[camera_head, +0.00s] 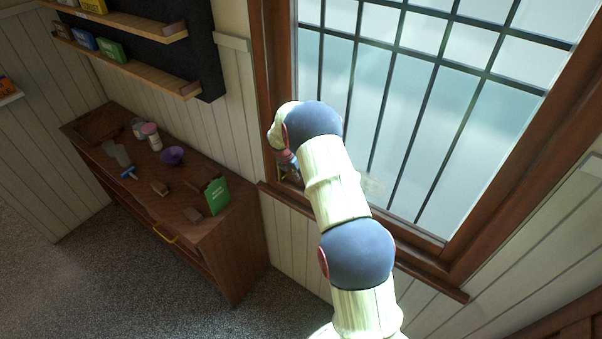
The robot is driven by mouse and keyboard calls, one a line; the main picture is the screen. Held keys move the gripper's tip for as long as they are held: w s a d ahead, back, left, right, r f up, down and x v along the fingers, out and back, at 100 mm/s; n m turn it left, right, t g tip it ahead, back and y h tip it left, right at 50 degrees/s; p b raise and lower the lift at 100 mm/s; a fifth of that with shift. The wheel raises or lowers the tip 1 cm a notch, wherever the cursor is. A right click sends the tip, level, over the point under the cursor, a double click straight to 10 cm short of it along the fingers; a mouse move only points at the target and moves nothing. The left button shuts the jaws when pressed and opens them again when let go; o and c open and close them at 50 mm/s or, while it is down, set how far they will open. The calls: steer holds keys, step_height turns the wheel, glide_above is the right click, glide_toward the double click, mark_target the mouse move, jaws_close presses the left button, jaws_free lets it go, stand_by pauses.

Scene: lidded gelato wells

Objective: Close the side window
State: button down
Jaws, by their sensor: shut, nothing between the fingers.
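The side window (425,120) fills the upper right, with a brown wooden frame and a dark grid over pale panes. I cannot tell from this angle whether its sash sits flush in the frame. My arm reaches up across the window's lower left part. My gripper (290,170) points down at the lower left corner of the frame, just above the sill (430,278). It is small and partly hidden by my arm; its fingers look shut, with nothing seen between them. I cannot tell whether it touches the window. Any latch or handle there is hidden.
A brown wooden cabinet (235,250) stands left of the window, with a green box (216,195), a purple bowl (172,155), jars and small items on top. Wall shelves (130,65) with small boxes hang above it. The grey floor (110,285) at lower left is clear.

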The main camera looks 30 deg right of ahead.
steer(key=a+b+v, duration=0.1)
steer(key=v, duration=0.9)
steer(key=shift+s+a, duration=0.25)
steer(key=shift+s, duration=0.1)
steer(key=shift+r, duration=0.1)
steer(key=s+a+m+t+y+b, duration=0.1)
steer(key=s+a+m+b, duration=0.6)
steer(key=s, duration=0.6)
steer(key=s+a+r+m+t+y+b, duration=0.1)
steer(key=s+a+m+b, duration=0.7)
steer(key=s, duration=0.6)
steer(key=s+a+m+t+y+b, duration=0.2)
steer(key=s+a+m+b, duration=0.5)
steer(key=s, duration=0.7)
steer(key=shift+a+r+b, duration=0.35)
steer(key=shift+a+b, duration=0.15)
steer(key=shift+b, duration=0.45)
